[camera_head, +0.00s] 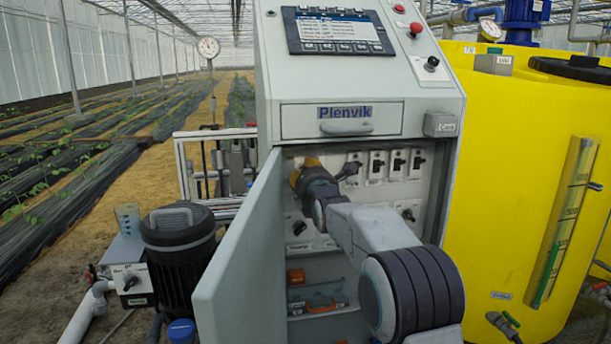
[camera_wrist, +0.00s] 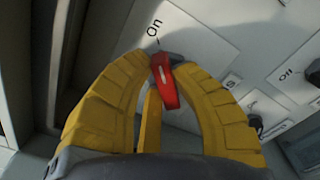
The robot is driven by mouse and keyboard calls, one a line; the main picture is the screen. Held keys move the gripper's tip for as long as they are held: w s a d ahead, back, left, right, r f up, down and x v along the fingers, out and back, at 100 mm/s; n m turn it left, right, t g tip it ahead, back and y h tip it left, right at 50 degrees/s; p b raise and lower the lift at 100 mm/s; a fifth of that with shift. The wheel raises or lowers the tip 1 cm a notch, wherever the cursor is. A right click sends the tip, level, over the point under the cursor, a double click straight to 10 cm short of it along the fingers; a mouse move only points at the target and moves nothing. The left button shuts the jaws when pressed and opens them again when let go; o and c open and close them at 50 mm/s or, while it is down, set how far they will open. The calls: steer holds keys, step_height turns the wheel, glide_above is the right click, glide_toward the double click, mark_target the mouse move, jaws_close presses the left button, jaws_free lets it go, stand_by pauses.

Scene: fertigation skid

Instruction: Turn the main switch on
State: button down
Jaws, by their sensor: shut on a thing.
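The main switch has a red handle (camera_wrist: 164,88) with a white mark, seen in the wrist view. One end of the handle lies close under an "On" label (camera_wrist: 154,28) on the pale panel. In the head view my gripper (camera_head: 307,174) reaches into the open cabinet (camera_head: 365,115) at the upper left of its switch panel. There the red handle is hidden by my gripper and arm.
The cabinet door (camera_head: 238,255) stands open, left of my arm. A row of small black switches (camera_head: 398,164) sits right of my gripper. An "Off" label (camera_wrist: 286,74) shows right in the wrist view. A yellow tank (camera_head: 510,200) stands right, a black pump (camera_head: 180,260) left.

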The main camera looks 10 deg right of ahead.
stand_by(0.3)
steer(key=c, duration=1)
jaws_free()
steer(key=shift+s, duration=0.15)
steer(key=shift+s, duration=5.85)
